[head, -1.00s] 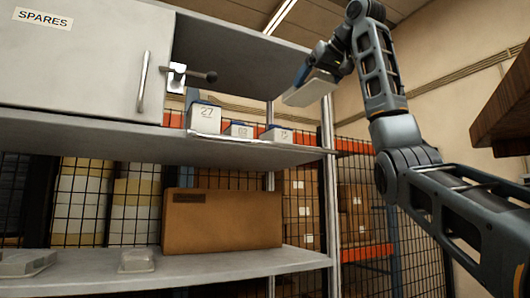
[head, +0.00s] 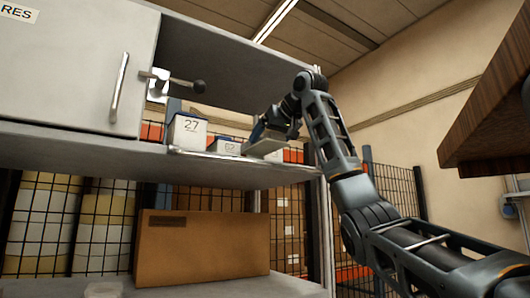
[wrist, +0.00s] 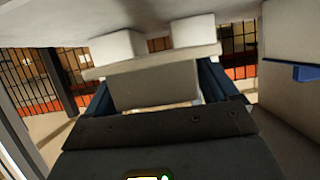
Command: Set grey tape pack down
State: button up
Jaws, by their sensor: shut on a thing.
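The grey tape pack (head: 264,147) is held by my gripper (head: 270,134) at the right part of the upper shelf, by its front edge in the head view. In the wrist view my gripper's blue fingers (wrist: 160,90) stand on both sides of the grey pack (wrist: 150,88), shut on it. The pack looks about level. Whether its underside touches the shelf I cannot tell. Beyond it, two pale boxes (wrist: 118,46) show in the wrist view.
On the upper shelf (head: 100,156), a white box marked 27 (head: 187,132) and a smaller numbered box (head: 226,147) stand left of the pack. A cabinet (head: 70,65) is above left; a brown carton (head: 202,250) is below.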

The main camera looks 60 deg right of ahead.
aim_at(266, 154)
jog(key=shift+x, duration=0.85)
jog(key=shift+w+a+f+p, duration=0.15)
jog(key=shift+f+p, duration=0.3)
jog(key=shift+f, duration=1.65)
jog(key=shift+f, duration=0.15)
jog(key=o, duration=0.9)
jog(key=b+v, duration=0.3)
jog(key=v, duration=0.9)
